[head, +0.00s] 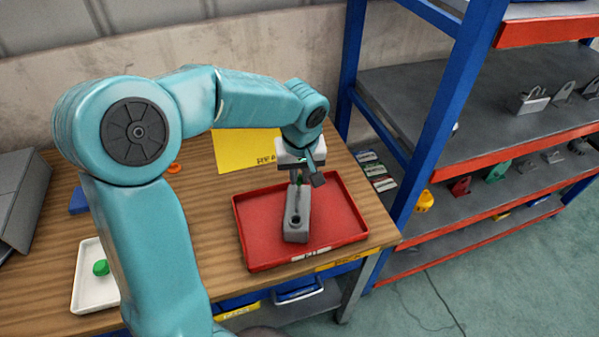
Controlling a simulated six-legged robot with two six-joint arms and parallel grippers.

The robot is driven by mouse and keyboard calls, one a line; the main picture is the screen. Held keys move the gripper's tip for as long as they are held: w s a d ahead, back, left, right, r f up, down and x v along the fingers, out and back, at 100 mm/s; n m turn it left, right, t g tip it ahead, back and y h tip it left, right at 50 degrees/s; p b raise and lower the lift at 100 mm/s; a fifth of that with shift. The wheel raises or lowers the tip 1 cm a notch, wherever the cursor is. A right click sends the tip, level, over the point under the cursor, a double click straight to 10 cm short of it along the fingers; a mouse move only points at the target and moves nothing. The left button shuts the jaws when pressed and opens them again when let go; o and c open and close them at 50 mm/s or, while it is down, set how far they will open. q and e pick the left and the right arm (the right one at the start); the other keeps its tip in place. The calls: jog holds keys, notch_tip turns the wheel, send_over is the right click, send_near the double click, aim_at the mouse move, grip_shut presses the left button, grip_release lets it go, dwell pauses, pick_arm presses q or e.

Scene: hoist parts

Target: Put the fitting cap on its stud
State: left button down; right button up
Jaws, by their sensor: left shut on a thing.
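My left gripper (306,178) hangs over the back part of the red tray (252,252). It is shut on a small green cap (299,178), of which only a sliver shows between the fingers. A grey block (297,228) with a dark round hole at its near end sits in the tray. The cap is at or just above the block's far end; the stud there is hidden, and I cannot tell whether they touch. Another green piece (100,268) lies in the white tray (85,300) at left. My right gripper is out of view.
A yellow sheet (240,150) lies behind the red tray on the wooden table (215,215). An orange ring (174,168) and a blue piece (79,201) lie at left. A blue-framed shelf (445,115) with parts stands close at right.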

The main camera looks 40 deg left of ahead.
pick_arm(q)
jog(key=shift+f+b, duration=0.45)
jog(key=shift+b, duration=0.2)
dwell(0.5)
jog(key=shift+f, duration=0.1)
dwell(0.4)
jog(key=shift+f+b, duration=0.65)
jog(key=shift+b, duration=0.15)
jog(key=c, duration=1)
grip_release()
jog(key=shift+c, duration=0.2)
